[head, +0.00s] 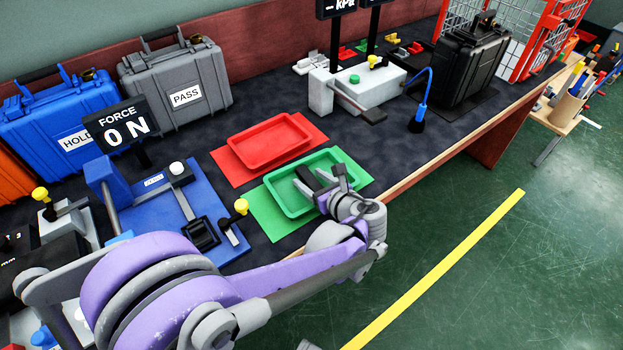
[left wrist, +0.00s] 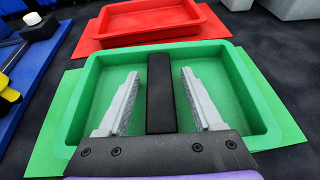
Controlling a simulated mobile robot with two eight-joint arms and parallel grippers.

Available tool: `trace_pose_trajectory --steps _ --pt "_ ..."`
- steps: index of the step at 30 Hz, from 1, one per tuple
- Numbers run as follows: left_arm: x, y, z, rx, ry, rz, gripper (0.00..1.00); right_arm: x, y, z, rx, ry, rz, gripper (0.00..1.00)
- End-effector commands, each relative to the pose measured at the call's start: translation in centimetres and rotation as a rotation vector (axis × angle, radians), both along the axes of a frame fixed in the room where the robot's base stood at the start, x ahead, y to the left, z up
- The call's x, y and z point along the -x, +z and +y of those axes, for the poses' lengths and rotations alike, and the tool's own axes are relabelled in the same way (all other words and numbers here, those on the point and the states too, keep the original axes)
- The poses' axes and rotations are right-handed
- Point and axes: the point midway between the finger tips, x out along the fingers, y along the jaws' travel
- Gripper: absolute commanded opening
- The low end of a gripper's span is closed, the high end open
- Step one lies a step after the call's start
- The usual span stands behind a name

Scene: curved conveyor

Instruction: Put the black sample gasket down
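The black sample gasket (left wrist: 161,90) appears as a plain black bar in the left wrist view. It lies between the two grey fingers of my left gripper (left wrist: 160,74), with a clear gap on each side. Its near end meets or is hidden by the black palm. The green tray (left wrist: 257,85) is directly under the fingers. I cannot tell for sure whether the bar touches the tray floor. In the head view, my open left gripper (head: 322,178) is over the green tray (head: 281,198), and a dark piece shows between its fingers. My right gripper is not seen.
A red tray (head: 246,152) on a red mat sits behind the green tray. A blue fixture (head: 150,211) with a FORCE display (head: 122,124) stands to the left. A white tester (head: 352,92) stands beyond. The counter edge runs along the right.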

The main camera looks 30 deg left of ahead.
Motion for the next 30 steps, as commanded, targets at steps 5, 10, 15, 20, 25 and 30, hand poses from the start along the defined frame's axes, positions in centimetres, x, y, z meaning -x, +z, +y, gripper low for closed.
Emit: trace_pose_trajectory --steps 5,10,15,20,25,30 --pt "0.0 0.0 0.0 0.000 0.000 0.000 0.67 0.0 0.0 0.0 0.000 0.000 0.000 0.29" --pt "0.1 0.5 -0.2 0.000 -0.001 0.000 0.67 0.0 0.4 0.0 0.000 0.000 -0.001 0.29" --pt "1.2 1.6 -2.6 0.001 -0.005 0.000 0.67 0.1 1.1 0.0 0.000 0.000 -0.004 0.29" --pt "2.7 3.1 -5.6 0.000 -0.006 0.000 0.67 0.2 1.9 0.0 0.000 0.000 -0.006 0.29" --pt "4.0 4.2 -8.2 0.000 -0.005 -0.001 0.67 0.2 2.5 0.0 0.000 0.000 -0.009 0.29" --pt "4.8 4.8 -9.6 0.000 -0.002 0.000 0.67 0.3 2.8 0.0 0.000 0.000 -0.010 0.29"
